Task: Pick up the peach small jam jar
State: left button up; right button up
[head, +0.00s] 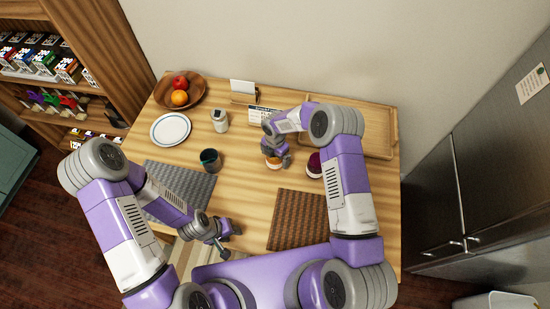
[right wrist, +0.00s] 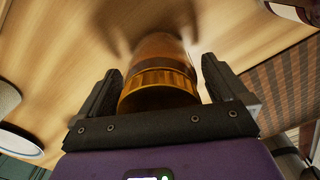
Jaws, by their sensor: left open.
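The peach small jam jar (head: 273,163) stands on the wooden table, partly hidden under my right gripper (head: 277,152). In the right wrist view the jar (right wrist: 160,75) shows its ribbed amber lid, and it sits between the two fingers of my right gripper (right wrist: 163,90). Small gaps show between the jar and each finger, so the gripper looks open around it. My left gripper (head: 221,240) is open and empty, low near the table's front edge, away from the jar.
A dark red jar (head: 314,165) stands close to the right. A white-labelled jar (head: 220,121), dark cup (head: 210,160), plate (head: 170,129) and fruit bowl (head: 203,92) are to the left. A wooden tray (head: 372,120) lies at the back right. Woven mats (head: 297,220) lie in front.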

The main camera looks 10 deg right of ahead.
jog(key=c, duration=1.3)
jog(key=shift+o, duration=0.2)
jog(key=shift+r, duration=0.1)
